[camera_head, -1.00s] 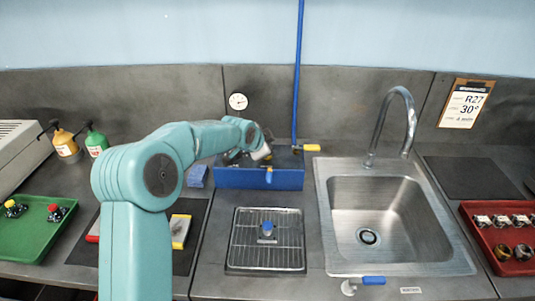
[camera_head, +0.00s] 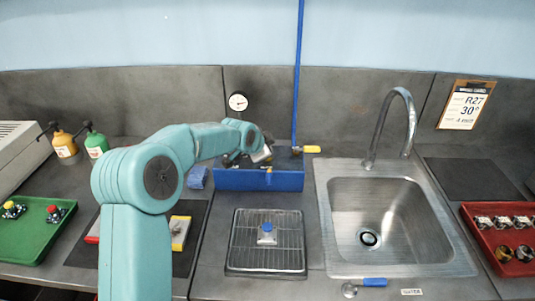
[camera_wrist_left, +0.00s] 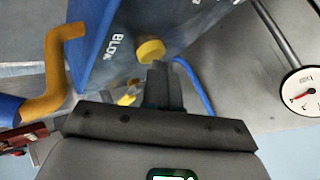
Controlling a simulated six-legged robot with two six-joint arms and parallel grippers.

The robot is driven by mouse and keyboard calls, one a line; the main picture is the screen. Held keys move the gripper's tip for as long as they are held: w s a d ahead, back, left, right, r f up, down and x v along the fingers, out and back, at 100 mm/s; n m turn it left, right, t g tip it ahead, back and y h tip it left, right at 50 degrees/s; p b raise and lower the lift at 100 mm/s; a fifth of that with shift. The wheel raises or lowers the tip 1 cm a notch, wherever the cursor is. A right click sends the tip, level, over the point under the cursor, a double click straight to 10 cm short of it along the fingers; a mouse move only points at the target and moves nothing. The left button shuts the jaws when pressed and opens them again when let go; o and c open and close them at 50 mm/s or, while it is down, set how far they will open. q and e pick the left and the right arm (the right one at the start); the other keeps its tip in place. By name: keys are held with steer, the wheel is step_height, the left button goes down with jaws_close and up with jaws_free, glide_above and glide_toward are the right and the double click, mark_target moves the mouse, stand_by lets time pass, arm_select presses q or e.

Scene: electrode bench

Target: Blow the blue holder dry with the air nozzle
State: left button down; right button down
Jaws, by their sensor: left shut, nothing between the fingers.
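The blue holder (camera_head: 267,228) sits on the wire rack of a dark tray (camera_head: 233,262); it has a blue top and a grey lower part. The blue box (camera_wrist_left: 92,38), lettered "BLO…", also shows in the left wrist view. My left gripper (camera_head: 262,154) is at the box's top; its dark fingers (camera_wrist_left: 162,85) are shut and empty, close to a round yellow knob (camera_wrist_left: 150,51). Contact is unclear.
A blue pipe (camera_head: 298,70) with a yellow handle (camera_head: 311,149) rises behind the box. A sink (camera_head: 375,225) with a faucet is on the right. A green tray (camera_head: 30,240) is left, a red tray (camera_head: 500,240) right. A gauge (camera_wrist_left: 302,97) is near the gripper.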

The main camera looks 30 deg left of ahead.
arm_select(q)
steer(key=shift+r+p, duration=0.5)
steer(key=shift+r, duration=0.4)
steer(key=shift+r, duration=0.1)
step_height(320, 180, up, 5)
steer(key=p, duration=0.3)
stand_by(0.6)
